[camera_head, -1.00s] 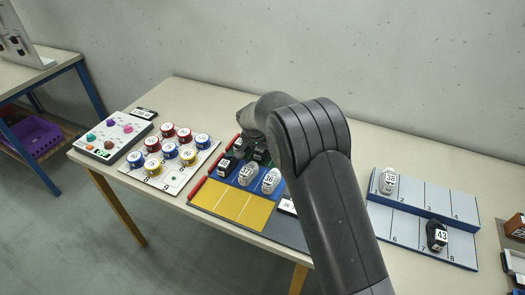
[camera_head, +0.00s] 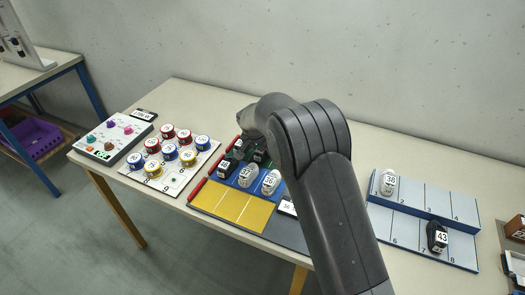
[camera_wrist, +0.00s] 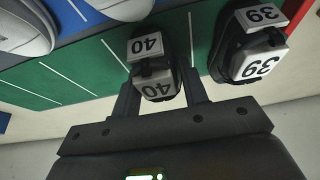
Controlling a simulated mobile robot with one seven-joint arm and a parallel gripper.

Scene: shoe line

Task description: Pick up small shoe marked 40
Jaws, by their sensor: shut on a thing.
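The small black shoe marked 40 (camera_wrist: 152,68) sits between the two fingers of my gripper (camera_wrist: 158,88) in the wrist view, its white labels facing the camera. My gripper is shut on it. The shoe is at the green strip (camera_wrist: 62,82); I cannot tell whether it still touches the strip. In the head view my arm hides the fingers, and I cannot make out which dark shoe there is the 40.
A black shoe marked 39 (camera_wrist: 247,45) stands close right of my gripper. Grey shoes (camera_wrist: 24,28) stand on the blue strip. In the head view, the yellow strip (camera_head: 235,207) is empty; a blue-grey numbered rack (camera_head: 408,226) at right holds shoes 38 (camera_head: 388,184) and 43 (camera_head: 437,236).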

